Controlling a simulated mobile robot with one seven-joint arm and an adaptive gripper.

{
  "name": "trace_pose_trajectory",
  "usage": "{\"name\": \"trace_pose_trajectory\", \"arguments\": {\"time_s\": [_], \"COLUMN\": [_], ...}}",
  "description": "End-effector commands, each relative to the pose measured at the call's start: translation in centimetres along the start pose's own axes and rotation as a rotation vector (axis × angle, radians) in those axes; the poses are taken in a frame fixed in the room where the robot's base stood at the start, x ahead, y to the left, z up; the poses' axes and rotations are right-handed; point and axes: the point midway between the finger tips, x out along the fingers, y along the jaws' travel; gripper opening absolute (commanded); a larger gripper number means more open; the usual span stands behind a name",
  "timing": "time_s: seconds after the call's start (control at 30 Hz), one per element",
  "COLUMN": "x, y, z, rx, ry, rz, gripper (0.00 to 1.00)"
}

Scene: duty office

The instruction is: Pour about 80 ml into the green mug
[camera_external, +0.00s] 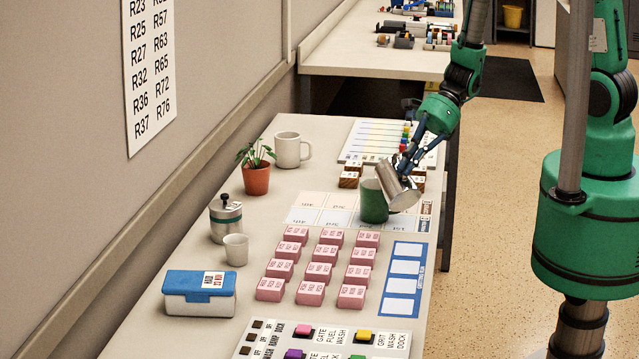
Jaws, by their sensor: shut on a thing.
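The green mug (373,203) stands upright on the long table, on or beside a pale printed card. My gripper (400,165) reaches in from the upper right and is shut on a silvery metal cup or jug (395,184). The metal vessel is tilted, close above and against the right side of the green mug's rim in the picture. I cannot tell whether they touch. No stream of liquid shows, and the insides of both vessels are hidden.
A white mug (288,150), a potted plant (256,178), a metal canister (225,220) and a small white cup (236,249) stand left. Pink blocks (320,262), a blue-lidded box (200,293) and a button panel (325,340) lie nearer. Small wooden blocks (349,178) sit behind the green mug.

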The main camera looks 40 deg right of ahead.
Motion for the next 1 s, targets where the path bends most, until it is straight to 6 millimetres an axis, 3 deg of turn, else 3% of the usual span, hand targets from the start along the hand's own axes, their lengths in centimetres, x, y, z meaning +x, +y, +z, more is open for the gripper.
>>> {"name": "trace_pose_trajectory", "arguments": {"time_s": [1.0], "x": [1.2], "y": [0.1], "z": [-1.4], "rx": [-0.098], "ry": [-0.001], "rz": [-0.091], "gripper": [0.00]}}
